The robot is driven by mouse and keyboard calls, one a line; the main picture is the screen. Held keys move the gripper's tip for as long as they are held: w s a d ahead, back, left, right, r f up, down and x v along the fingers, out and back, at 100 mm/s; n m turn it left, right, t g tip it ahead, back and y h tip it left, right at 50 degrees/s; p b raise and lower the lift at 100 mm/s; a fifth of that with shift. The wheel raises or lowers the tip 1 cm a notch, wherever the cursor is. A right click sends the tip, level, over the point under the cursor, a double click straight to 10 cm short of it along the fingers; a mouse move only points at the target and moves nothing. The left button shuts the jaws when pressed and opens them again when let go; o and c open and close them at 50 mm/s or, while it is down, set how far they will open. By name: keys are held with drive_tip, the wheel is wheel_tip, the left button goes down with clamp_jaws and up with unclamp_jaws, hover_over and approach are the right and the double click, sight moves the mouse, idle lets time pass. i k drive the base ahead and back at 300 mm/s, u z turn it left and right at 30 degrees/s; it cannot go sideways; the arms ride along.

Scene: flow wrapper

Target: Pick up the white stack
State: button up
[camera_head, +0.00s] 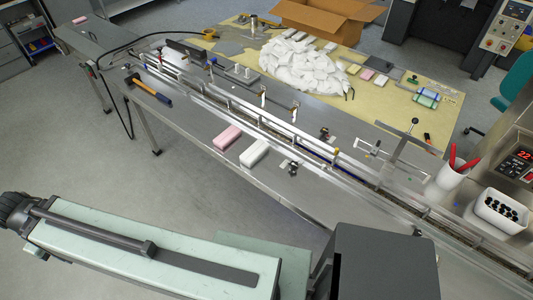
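The white stack (254,154) is a small white block lying near the front edge of the steel machine table. A pink stack (227,138) of similar size lies just to its left, with a narrow gap between them. The white stack is fully visible and nothing holds it. My pale green and dark grey arm crosses the bottom of the picture, in front of the table and apart from the stack. The fingers of my gripper do not show.
A conveyor rail (290,132) runs diagonally behind the stacks. A hammer (148,90) lies at the table's left. A large white pile (300,65) lies on the yellow table. A white cup (453,175) and a white bin (500,212) stand at right. Open floor lies left.

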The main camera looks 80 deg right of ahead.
sight(257, 151)
drive_tip(key=z, duration=2.05)
drive_tip(key=k, duration=0.6)
drive_tip(key=z, duration=0.25)
